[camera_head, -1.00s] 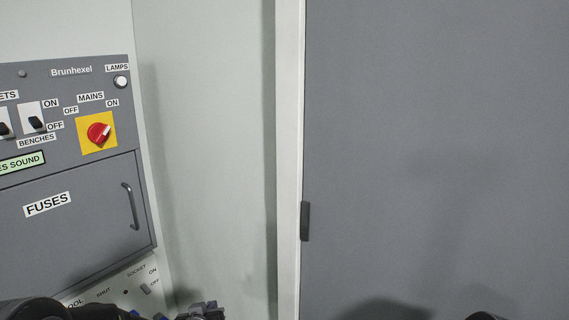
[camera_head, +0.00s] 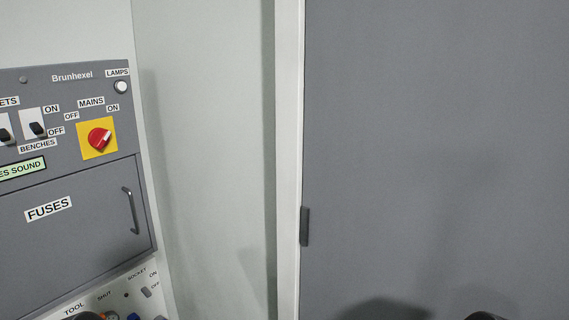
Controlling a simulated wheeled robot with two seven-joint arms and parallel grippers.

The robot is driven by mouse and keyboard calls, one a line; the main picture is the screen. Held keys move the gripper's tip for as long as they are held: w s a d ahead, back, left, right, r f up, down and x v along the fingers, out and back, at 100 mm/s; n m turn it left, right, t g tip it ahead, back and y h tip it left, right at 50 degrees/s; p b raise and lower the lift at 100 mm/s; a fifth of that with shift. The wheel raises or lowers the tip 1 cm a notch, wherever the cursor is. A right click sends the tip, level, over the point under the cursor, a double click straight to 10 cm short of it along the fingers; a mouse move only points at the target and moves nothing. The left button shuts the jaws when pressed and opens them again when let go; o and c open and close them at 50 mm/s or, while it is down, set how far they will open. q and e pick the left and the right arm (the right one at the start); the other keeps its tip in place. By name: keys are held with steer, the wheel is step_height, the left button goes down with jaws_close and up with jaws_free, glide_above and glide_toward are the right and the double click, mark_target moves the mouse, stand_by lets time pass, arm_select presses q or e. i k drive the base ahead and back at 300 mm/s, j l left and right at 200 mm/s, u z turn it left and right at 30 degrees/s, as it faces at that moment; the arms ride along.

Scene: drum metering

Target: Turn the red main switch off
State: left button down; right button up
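The red main switch (camera_head: 100,138) is a round red knob on a yellow plate (camera_head: 86,151), at the right side of the grey panel on the left. It sits below the "MAINS" label, between "OFF" on its upper left and "ON" on its upper right. The white mark on the knob points to the upper right, toward "ON". Neither gripper's fingers show. Dark parts of my own arms show only at the bottom edge. Nothing touches the switch.
Left of the switch are two black toggle switches (camera_head: 38,129). A round lamp button (camera_head: 121,87) sits above it. Below is the "FUSES" cover (camera_head: 85,235) with a bar handle (camera_head: 130,210). A lower panel has small sockets. A large grey door (camera_head: 430,150) fills the right.

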mark_target(98, 138)
steer(key=u, duration=1.3)
steer(key=i+j, duration=0.5)
steer(key=j, duration=0.2)
steer(key=z, duration=1.9)
